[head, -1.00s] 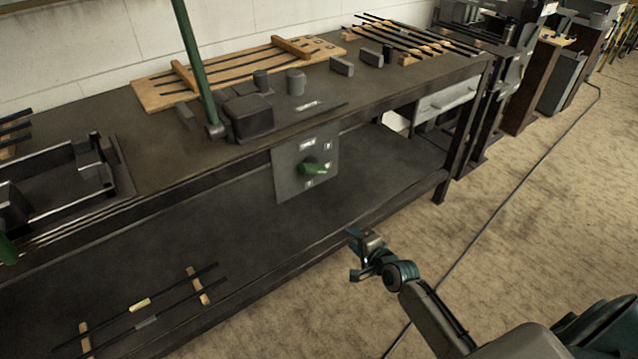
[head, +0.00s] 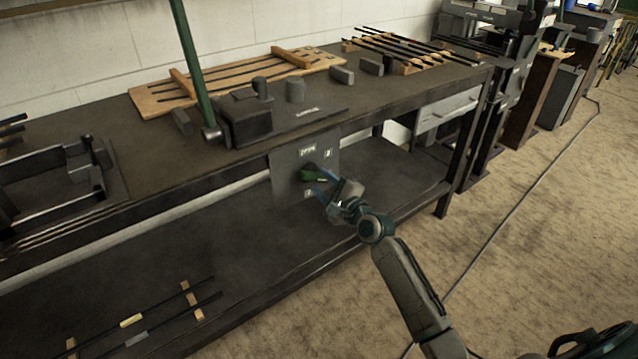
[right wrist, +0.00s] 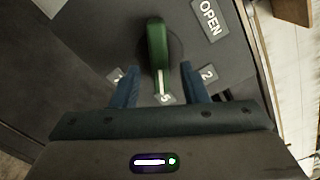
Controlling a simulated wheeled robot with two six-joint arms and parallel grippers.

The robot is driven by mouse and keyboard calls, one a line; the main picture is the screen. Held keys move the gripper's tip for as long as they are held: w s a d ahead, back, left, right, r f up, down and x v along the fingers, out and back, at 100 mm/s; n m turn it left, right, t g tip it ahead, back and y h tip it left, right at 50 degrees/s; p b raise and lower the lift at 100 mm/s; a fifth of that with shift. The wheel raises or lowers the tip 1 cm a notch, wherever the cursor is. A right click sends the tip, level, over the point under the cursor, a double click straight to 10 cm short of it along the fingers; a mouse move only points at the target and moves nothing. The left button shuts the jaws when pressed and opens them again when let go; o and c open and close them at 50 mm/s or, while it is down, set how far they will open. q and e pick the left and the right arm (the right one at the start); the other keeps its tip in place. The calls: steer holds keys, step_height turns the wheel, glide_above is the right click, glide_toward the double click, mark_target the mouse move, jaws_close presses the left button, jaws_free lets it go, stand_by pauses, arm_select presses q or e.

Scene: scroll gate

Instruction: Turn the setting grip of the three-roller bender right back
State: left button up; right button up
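The green setting grip (head: 312,175) sits on a grey square plate (head: 285,180) on the front of the bench. In the right wrist view the grip (right wrist: 157,55) is a green bar with a pale line, its tip towards a label with a 5. A label reading OPEN (right wrist: 209,18) and a label with a 2 (right wrist: 208,74) are on the plate (right wrist: 90,45). My right gripper (head: 322,183) is open, with its blue fingers at the plate. In the wrist view its fingers (right wrist: 160,85) stand on either side of the grip's end, with gaps. My left gripper is not in view.
The dark bench top (head: 110,165) carries a block with a green lever (head: 193,70), a wooden board (head: 155,100) and several rods (head: 420,45). Rods on wooden strips (head: 130,320) lie on the lower shelf. The floor (head: 540,230) at right is clear but for a cable.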

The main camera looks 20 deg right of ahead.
steer(key=shift+x, duration=1.1)
jaws_close()
